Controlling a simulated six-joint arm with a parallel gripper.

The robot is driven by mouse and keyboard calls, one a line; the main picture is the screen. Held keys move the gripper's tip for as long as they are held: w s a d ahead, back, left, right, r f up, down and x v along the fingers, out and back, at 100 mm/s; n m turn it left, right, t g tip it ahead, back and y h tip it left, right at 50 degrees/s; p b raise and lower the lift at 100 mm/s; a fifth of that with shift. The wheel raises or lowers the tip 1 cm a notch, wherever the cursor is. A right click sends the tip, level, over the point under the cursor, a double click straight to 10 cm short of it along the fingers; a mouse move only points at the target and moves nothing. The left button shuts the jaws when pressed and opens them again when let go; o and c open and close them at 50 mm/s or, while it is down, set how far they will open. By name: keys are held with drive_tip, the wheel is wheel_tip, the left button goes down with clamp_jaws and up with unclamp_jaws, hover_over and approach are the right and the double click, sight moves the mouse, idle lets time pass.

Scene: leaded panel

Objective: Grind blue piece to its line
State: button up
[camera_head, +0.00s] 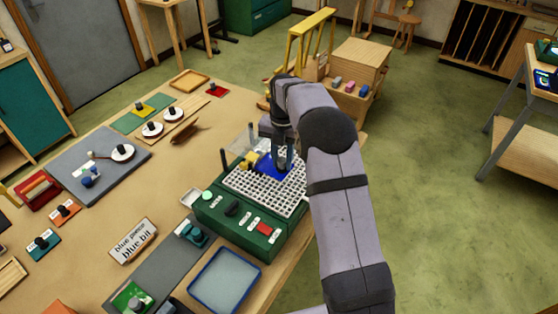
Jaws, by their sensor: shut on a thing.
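A blue piece (271,169) is at the white grid top of the green grinder (240,222). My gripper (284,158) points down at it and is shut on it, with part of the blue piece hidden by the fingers. The piece appears to lie flat on or just above the grid; I cannot tell which. Its marked line is too small to see. The grinder's front carries a light green knob, a black knob and a red switch. A white card (133,241) reads "blue piece blue bit".
A blue-rimmed tray (225,281) stands in front of the grinder. A grey mat (97,163) with small blue and white items lies at the left. Coloured pieces with black knobs lie around the table (150,190). A wooden box (355,70) stands behind my arm.

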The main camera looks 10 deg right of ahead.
sight(278, 169)
idle(0.6)
drive_tip(key=shift+f+b, duration=1.35)
drive_tip(key=shift+f, duration=1.35)
drive_tip(key=shift+f, duration=0.3)
drive_tip(key=shift+w+a+p, duration=0.4)
drive_tip(key=shift+w+a, duration=0.2)
drive_tip(key=shift+w, duration=0.05)
idle(0.6)
drive_tip(key=shift+w+d+r, duration=0.1)
drive_tip(key=shift+w+d+p, duration=0.65)
drive_tip(key=shift+w+d, duration=0.2)
drive_tip(key=shift+w, duration=0.05)
drive_tip(key=shift+w+d, duration=0.15)
idle(0.3)
drive_tip(key=shift+w+d+p, duration=0.7)
drive_tip(key=shift+w+d, duration=0.15)
